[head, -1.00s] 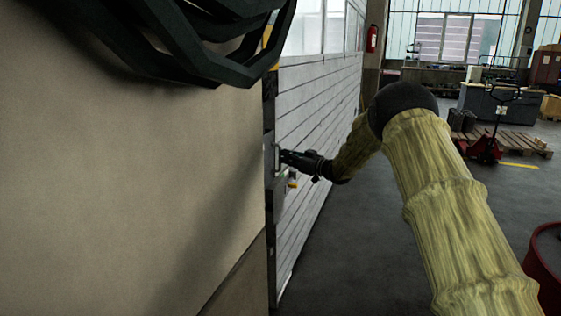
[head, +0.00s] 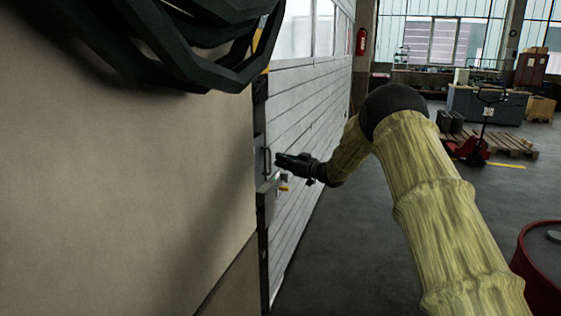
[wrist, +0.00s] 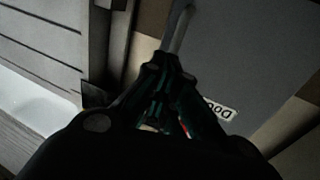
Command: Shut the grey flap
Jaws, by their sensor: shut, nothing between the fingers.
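The grey flap (head: 259,158) is seen nearly edge-on in the head view, at the end of the beige wall, with an upright bar handle (head: 267,161) on it. In the wrist view a flat grey panel (wrist: 245,55), which looks like the flap, fills the upper right, with a handle bar (wrist: 180,28) and a white label (wrist: 221,110). My gripper (head: 278,160) is shut and empty just right of the handle, with a small gap in the head view. In the wrist view its fingertips (wrist: 158,70) lie near the handle's lower end. How far the flap stands open cannot be told.
A grey box-like part (head: 266,204) juts out below the handle, with a small yellow piece (head: 284,187) beside it. A slatted light wall (head: 305,130) runs behind. Dark looped tubing (head: 215,45) hangs above. A red drum (head: 541,275) stands at lower right. Floor between is clear.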

